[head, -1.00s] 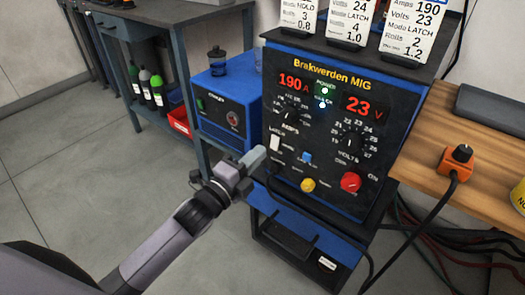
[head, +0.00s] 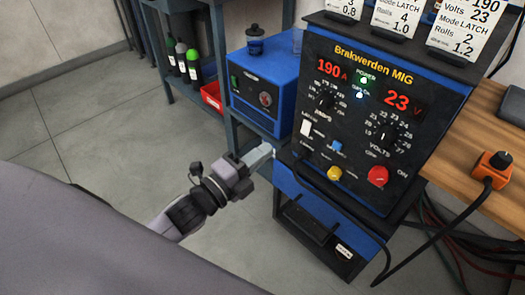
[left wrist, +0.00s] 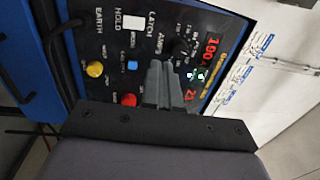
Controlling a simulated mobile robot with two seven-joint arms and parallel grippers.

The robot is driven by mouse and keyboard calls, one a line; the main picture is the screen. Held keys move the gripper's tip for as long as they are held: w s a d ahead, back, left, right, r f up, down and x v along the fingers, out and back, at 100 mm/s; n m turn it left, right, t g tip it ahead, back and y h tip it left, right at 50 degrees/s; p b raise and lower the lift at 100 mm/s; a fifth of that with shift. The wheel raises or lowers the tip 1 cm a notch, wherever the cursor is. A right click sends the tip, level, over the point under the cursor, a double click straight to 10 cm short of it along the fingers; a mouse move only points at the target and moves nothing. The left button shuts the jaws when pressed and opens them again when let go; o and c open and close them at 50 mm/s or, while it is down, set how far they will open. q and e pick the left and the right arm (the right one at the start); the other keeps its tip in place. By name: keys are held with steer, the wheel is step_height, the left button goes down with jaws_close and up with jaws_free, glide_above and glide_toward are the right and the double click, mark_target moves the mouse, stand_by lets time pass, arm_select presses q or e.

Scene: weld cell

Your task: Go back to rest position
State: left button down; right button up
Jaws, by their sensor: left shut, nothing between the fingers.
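My left gripper (head: 262,154) is shut and empty in the head view, pointing at the lower left side of the welder's front panel. In the left wrist view its closed fingers (left wrist: 160,80) overlap the panel in the picture; whether they touch it I cannot tell. The Brakwerden MIG welder (head: 350,165) shows 190 A and 23 V, with a lit green light. A white switch (head: 306,128), a blue button (head: 337,146), a yellow button (head: 334,173) and a red knob (head: 377,176) are on its panel. My right gripper is out of view.
A blue box unit (head: 262,90) stands left of the welder on a metal bench. A wooden table (head: 470,140) at right carries an orange plug (head: 492,168) with a black cable. Cables lie on the floor at lower right. Open floor (head: 90,110) lies to the left.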

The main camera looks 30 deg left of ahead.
arm_select(q)
steer(key=shift+f, duration=0.1)
steer(key=s+d+f+n+g+y, duration=0.25)
steer(key=s+f+n+g, duration=0.45)
steer(key=s+f+n, duration=1)
steer(key=w+a+r+n+y+p, duration=0.1)
steer(key=a+r+n+p, duration=0.1)
steer(key=r+p, duration=1.5)
steer(key=a+p, duration=0.1)
steer(key=p, duration=0.2)
steer(key=shift+w+r+n+y, duration=0.2)
steer(key=shift+r+n+y, duration=0.05)
steer(key=shift+n+y, duration=0.1)
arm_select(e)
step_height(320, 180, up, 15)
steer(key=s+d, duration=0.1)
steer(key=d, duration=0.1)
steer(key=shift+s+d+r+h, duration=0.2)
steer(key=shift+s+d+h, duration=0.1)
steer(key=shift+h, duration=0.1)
